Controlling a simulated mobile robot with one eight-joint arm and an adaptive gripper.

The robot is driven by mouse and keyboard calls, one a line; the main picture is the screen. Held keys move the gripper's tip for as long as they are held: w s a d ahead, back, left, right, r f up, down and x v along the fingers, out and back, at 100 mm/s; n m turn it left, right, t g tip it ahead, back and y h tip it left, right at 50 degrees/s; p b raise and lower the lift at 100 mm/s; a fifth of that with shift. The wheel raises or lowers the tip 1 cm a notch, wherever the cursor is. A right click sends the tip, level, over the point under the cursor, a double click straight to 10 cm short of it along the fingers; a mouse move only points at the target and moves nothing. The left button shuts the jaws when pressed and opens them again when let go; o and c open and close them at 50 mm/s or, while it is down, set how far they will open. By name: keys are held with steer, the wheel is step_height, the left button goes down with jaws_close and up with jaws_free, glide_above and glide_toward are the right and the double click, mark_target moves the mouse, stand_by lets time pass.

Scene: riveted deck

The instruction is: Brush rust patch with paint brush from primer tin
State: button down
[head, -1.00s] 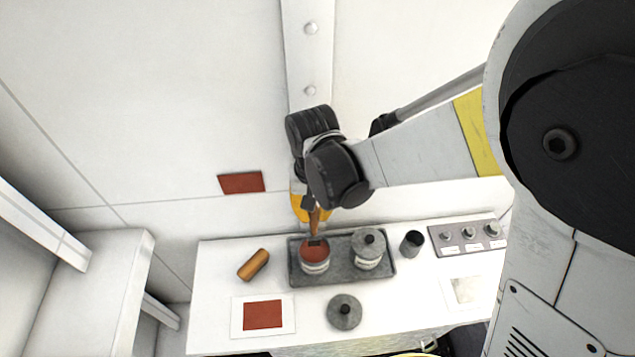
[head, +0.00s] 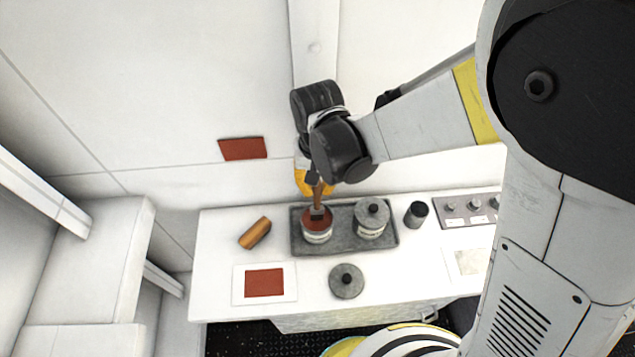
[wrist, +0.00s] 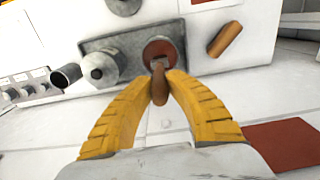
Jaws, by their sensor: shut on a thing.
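The open primer tin (head: 318,237) stands at the left of a grey tray, with red-brown primer at its top. My gripper (head: 310,188) is above it, its yellow fingers shut on the wooden handle of the paint brush (head: 319,200). The brush points down, its metal ferrule at the tin's mouth; its tip is hard to make out against the primer. The wrist view shows the fingers (wrist: 162,80) closed around the handle (wrist: 159,92) and the tin (wrist: 160,50) beyond. A red-brown rust patch (head: 243,149) is on the white wall, left of my gripper.
The grey tray (head: 345,246) also holds a lidded tin (head: 371,222). A loose lid (head: 347,281), a red-brown square on a white card (head: 265,283), a tan block (head: 255,233), a dark cup (head: 416,214) and a knob panel (head: 466,208) are on the white bench.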

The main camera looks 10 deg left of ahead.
steer(key=shift+f+b, duration=0.6)
steer(key=shift+b, duration=0.1)
stand_by(1.6)
steer(key=shift+r, duration=0.1)
steer(key=shift+r+p, duration=2.25)
steer(key=shift+r, duration=1.25)
steer(key=shift+s+f, duration=0.1)
